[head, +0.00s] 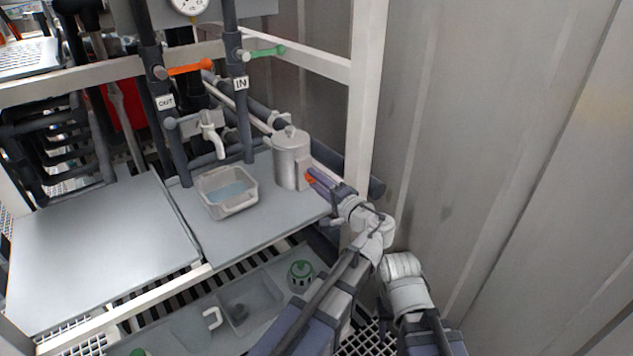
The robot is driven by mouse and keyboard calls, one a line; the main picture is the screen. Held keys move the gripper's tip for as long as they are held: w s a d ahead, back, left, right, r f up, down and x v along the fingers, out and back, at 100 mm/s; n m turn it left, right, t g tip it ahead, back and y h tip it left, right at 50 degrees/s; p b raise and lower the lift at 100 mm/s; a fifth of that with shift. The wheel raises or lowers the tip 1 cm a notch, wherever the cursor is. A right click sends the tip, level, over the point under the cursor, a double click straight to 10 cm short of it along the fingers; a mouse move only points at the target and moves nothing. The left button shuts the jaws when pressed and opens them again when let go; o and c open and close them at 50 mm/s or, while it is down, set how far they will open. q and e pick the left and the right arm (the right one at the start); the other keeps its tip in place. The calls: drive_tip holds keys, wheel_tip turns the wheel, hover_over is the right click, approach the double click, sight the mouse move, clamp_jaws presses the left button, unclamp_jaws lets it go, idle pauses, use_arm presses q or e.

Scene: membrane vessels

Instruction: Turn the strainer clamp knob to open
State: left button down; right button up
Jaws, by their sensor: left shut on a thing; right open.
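The strainer (289,153) is a silver cylinder with a lid. It stands at the right part of the grey bench, in front of the pipes. A small orange knob (308,179) is at its lower right side. My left gripper (318,181) reaches in from the right and is shut on the orange knob. Its purple fingers hide part of the knob, so its turn angle cannot be read. My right arm shows at the lower right, but its gripper fingers are not visible.
A clear tub (212,207) of water sits under a white tap (212,137). Pipes carry an orange lever (190,68) and a green lever (265,51). A white post (362,100) and metal wall stand close at right. A green-topped item (301,276) sits below.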

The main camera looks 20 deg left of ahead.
use_arm(q)
drive_tip(key=n, duration=0.6)
drive_tip(key=shift+f, duration=0.15)
drive_tip(key=shift+n, duration=0.3)
idle(0.4)
drive_tip(key=shift+c, duration=2.2)
unclamp_jaws()
drive_tip(key=shift+s, duration=0.1)
